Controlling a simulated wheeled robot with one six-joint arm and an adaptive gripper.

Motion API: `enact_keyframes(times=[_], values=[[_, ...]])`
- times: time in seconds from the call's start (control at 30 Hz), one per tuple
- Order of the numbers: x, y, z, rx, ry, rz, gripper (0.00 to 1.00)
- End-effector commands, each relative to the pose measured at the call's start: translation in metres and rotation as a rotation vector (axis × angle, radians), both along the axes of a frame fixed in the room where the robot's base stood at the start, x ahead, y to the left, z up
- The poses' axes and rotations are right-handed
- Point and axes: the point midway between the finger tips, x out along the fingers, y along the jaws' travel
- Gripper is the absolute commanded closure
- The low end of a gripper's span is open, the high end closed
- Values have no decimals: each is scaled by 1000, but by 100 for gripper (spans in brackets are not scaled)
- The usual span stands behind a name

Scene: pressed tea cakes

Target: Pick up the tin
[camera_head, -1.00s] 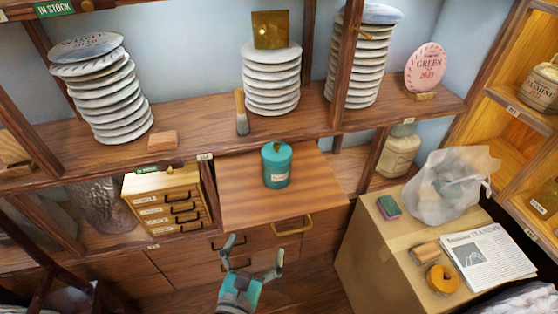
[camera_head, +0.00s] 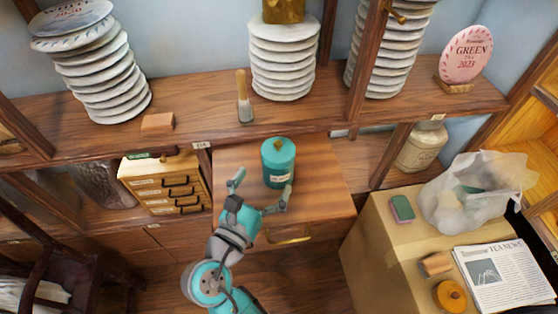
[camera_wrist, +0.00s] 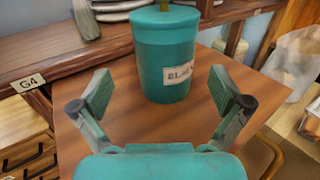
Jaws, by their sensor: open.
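The tin (camera_head: 278,163) is a teal cylinder with a lid, a small brass-coloured knob and a pale label. It stands upright on the wooden surface of a pulled-out drawer or ledge (camera_head: 326,195). My gripper (camera_head: 262,188) is open and empty, just in front of the tin on the near side. In the wrist view its two fingers (camera_wrist: 168,97) are spread wide, with the tin beyond and between them, apart from both.
Shelf posts and stacked white discs (camera_head: 282,58) stand behind the tin. A small drawer box (camera_head: 165,183) is at left. A cardboard box (camera_head: 385,235) with a plastic bag and newspaper (camera_head: 497,275) is at right.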

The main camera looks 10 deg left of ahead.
Motion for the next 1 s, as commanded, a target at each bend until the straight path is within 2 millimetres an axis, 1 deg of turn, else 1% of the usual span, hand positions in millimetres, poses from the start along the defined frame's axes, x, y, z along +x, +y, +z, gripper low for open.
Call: enact_keyframes(times=[0.23,0.4,0.53,0.63,0.83,0.87,0.9,0.97,1.0], values=[[16,-8,-1,0,1,-1,0],[37,-20,-3,-1,0,-2,0],[51,-23,-2,0,-1,-1,0],[55,-24,-3,0,0,1,0],[55,-24,-3,0,0,1,0],[55,-24,-3,0,0,1,3],[55,-24,-3,0,0,1,12],[55,-24,-3,0,0,1,28],[55,-24,-3,0,0,1,38]])
